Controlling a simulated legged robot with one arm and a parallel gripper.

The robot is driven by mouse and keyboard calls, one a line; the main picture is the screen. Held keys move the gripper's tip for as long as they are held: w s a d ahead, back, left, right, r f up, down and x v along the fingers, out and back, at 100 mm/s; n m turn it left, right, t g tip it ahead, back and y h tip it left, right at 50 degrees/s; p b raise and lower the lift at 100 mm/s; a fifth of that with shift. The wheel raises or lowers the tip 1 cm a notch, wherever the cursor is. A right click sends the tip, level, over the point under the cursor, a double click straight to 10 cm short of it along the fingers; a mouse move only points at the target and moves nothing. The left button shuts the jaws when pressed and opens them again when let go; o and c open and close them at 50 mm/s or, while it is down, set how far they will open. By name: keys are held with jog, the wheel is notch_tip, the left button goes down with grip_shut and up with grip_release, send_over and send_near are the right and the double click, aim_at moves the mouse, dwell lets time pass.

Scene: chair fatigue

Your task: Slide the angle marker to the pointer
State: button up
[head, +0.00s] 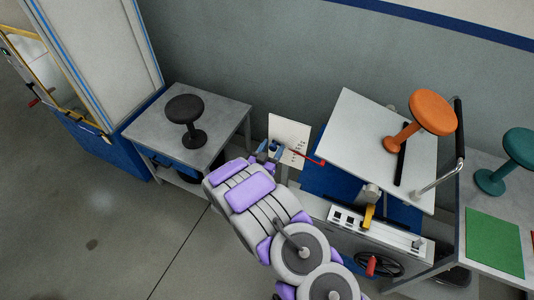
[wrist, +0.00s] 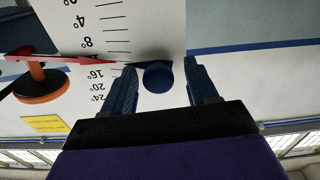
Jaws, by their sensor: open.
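The white angle scale plate (head: 289,127) stands upright near the middle of the head view. In the wrist view the scale plate (wrist: 150,25) appears upside down, with black tick marks and degree numbers. A red pointer (head: 309,158) reaches to the plate; in the wrist view the pointer (wrist: 85,59) lies across the scale between the 8 and 16 marks. A round dark blue knob (wrist: 158,76), apparently the angle marker, sits at the plate's edge. My gripper (wrist: 160,68) is open, with one finger on each side of the knob; contact cannot be told.
A tilting white board (head: 360,130) with an orange stool (head: 432,113) is right of the plate. A grey table (head: 220,120) with a black stool (head: 185,109) stands left. A green mat (head: 494,243) and teal stool (head: 519,146) are far right.

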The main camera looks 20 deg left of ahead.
jog(key=s+a+p, duration=0.1)
jog(key=s+p, duration=0.1)
jog(key=s, duration=1.5)
jog(key=shift+s+a, duration=0.15)
jog(key=shift+a, duration=0.1)
jog(key=w+r+m+g+y, duration=0.25)
jog(key=w+r+g, duration=0.25)
jog(key=w+g, duration=0.25)
jog(key=s+d+r+n+g+y, duration=0.25)
jog(key=d+r+g, duration=0.35)
jog(key=r, duration=0.4)
jog(key=s+d+r+g+h, duration=0.2)
jog(key=s+d+r, duration=0.3)
jog(key=s+d, duration=1)
jog(key=s+d+r+g+h+b, duration=0.1)
jog(key=s+d+r+g, duration=0.3)
jog(key=s+d, duration=1.1)
jog(key=shift+d+r+h, duration=0.4)
jog(key=shift+d+r, duration=0.25)
jog(key=shift+r, duration=0.25)
